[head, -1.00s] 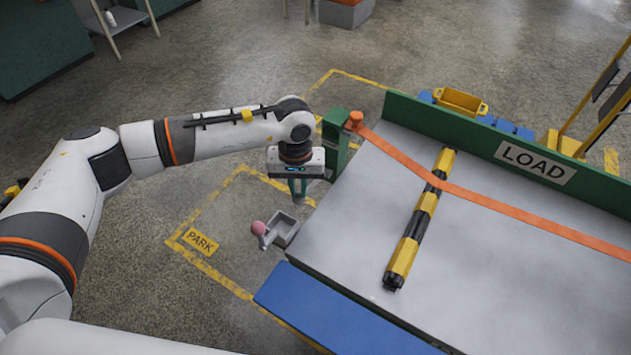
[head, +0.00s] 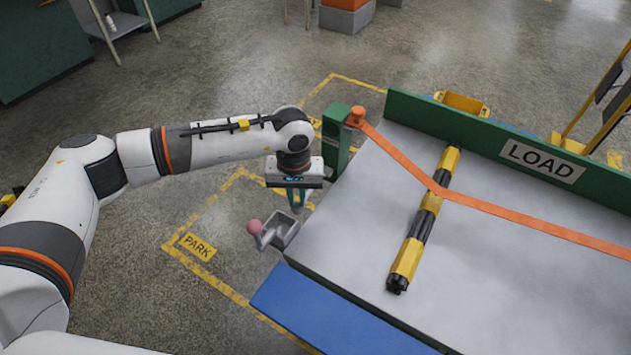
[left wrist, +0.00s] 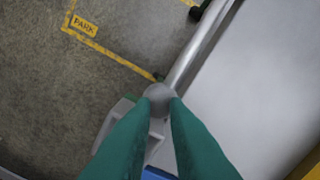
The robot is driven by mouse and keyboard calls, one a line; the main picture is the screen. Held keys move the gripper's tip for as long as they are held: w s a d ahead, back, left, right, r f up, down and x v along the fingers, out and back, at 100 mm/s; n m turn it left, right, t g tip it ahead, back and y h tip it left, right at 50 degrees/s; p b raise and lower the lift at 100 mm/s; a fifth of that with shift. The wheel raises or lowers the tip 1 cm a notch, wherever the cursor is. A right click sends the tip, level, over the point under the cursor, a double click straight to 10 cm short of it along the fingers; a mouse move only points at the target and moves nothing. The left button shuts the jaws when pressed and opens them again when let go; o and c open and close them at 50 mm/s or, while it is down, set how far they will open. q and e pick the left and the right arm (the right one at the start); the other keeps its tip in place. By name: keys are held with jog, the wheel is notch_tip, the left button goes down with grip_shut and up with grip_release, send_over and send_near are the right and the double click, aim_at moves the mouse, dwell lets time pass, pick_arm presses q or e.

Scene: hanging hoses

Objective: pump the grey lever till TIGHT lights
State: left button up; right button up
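The grey lever's rounded grey knob (left wrist: 158,92) sits between the tips of my left gripper's two teal fingers in the left wrist view. The fingers touch it on both sides. In the head view my left gripper (head: 297,206) points down beside the green post (head: 336,140) at the left edge of the load deck. The lever is mostly hidden there behind the fingers. No lit TIGHT lamp can be made out. My right gripper is out of view.
An orange strap (head: 400,163) runs from the post across the grey deck (head: 345,215), over a yellow-and-black bar (head: 407,258). Floor marked PARK (head: 197,247) is clear.

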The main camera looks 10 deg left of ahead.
pick_arm(q)
jog(key=shift+w+r+p, duration=0.1)
jog(key=shift+r+p, duration=0.35)
jog(key=shift+r, duration=0.1)
jog(key=shift+w+r+p, duration=0.1)
jog(key=shift+r+p, duration=0.6)
jog(key=shift+r, duration=1.25)
jog(key=r, duration=0.1)
jog(key=w+r, duration=0.2)
jog(key=r, duration=0.1)
jog(key=shift+d+r, duration=0.1)
jog(key=shift+d, duration=0.3)
jog(key=shift+s, duration=0.1)
jog(key=shift+s+a+f+b, duration=0.1)
jog(key=shift+s+f+b, duration=0.15)
jog(key=shift+f+b, duration=0.45)
jog(key=shift+s+a+f+b, duration=0.1)
jog(key=shift+s+f+b, duration=0.1)
jog(key=shift+f+b, duration=0.5)
jog(key=shift+s+a+f+b, duration=0.1)
jog(key=shift+s+f+b, duration=0.25)
jog(key=shift+f, duration=0.55)
jog(key=shift+w, duration=0.1)
